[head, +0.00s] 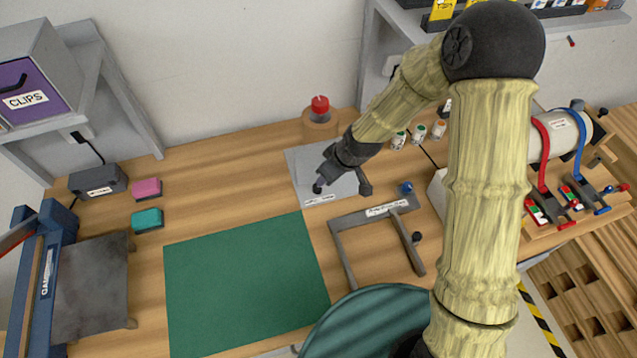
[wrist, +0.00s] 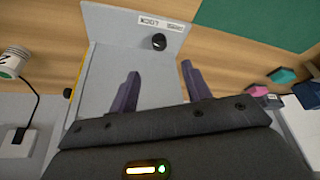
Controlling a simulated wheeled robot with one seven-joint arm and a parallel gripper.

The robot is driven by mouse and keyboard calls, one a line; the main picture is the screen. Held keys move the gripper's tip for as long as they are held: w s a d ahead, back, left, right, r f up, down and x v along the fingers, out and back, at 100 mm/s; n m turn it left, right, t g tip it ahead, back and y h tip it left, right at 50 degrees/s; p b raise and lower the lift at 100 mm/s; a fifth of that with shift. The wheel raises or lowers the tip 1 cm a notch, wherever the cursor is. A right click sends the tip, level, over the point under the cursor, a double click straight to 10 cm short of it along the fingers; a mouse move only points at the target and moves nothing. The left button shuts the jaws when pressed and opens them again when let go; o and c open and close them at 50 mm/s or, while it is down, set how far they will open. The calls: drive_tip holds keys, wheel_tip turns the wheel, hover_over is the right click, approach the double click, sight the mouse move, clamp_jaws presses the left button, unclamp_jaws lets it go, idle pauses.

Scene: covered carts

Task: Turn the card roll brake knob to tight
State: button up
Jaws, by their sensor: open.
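A white roll (head: 562,135) with a small label sits on a wooden stand at the right of the bench, beside a red and a blue lever. Small dark knobs show near its right end, but I cannot tell which is the brake knob. A round black knob (wrist: 158,41) stands on a grey plate (wrist: 120,60) beside a label that seems to read LOCK; it also shows in the head view (head: 318,188). My gripper (wrist: 160,85) is open and empty above this plate, its fingers pointing towards the knob and apart from it.
A red button (head: 320,104) stands behind the plate. A grey frame (head: 375,225) and a green mat (head: 245,280) lie in front of it. Small bottles (head: 418,134) stand between the plate and the roll. My arm hides part of the bench right of the middle.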

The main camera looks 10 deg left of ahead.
sight(317, 187)
drive_tip(key=p+x, duration=0.2)
drive_tip(key=x, duration=0.9)
drive_tip(key=shift+w+a+f+p, duration=0.1)
drive_tip(key=shift+p, duration=0.25)
drive_tip(key=c, duration=1)
